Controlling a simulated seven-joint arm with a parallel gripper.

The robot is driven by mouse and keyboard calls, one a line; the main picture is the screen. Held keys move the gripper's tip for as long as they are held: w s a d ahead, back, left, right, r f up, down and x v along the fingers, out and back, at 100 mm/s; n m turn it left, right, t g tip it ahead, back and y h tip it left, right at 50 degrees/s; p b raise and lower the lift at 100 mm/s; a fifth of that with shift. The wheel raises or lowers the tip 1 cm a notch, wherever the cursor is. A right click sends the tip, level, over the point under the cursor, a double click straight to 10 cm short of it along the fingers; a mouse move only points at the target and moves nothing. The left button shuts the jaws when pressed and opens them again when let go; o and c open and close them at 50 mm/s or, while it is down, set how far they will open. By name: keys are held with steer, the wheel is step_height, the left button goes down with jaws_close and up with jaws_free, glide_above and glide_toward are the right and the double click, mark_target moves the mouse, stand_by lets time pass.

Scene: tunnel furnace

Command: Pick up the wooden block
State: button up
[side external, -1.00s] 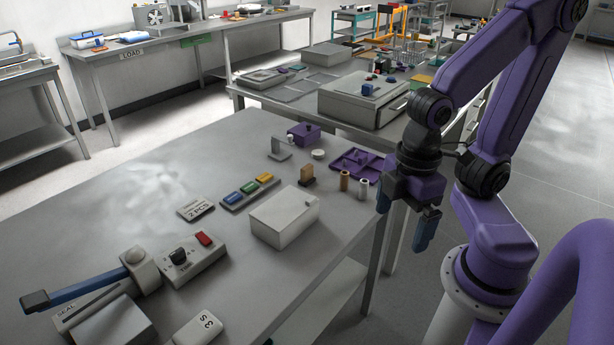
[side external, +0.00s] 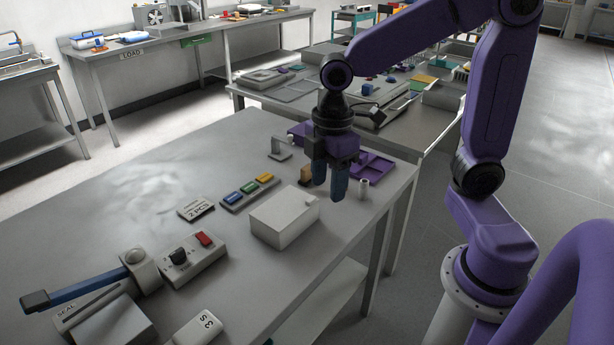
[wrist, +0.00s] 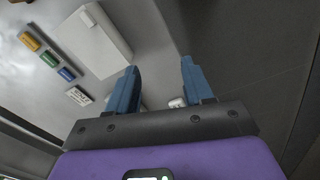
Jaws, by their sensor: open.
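The wooden block (side external: 305,174) is a small brown upright piece on the grey table, behind the pale grey box. In the side view it is partly hidden by my gripper (side external: 329,186). My gripper is open, with its blue fingers pointing down above the table's right part, just to the right of the block in the picture. I see nothing held between the fingers. In the wrist view my gripper (wrist: 158,65) shows two blue fingers spread apart, and I cannot make out the block there.
The pale grey box (side external: 283,219) stands close in front. A pale cylinder (side external: 363,189) stands near the table's right edge, by a purple tray (side external: 376,166). A grey bracket (side external: 281,150) and a row of coloured pieces (side external: 248,187) are to the left.

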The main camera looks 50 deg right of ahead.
steer(key=w+d+n, duration=0.1)
steer(key=w+d, duration=0.3)
steer(key=w, duration=0.7)
steer(key=n, duration=0.3)
glide_above(307, 166)
steer(key=f, duration=1.3)
steer(key=shift+s+d, duration=0.15)
steer(key=shift+d, duration=0.15)
steer(key=shift+a+f, duration=0.2)
steer(key=shift+f, duration=1.4)
steer(key=shift+a+f, duration=0.2)
steer(key=shift+f, duration=1.4)
jaws_close()
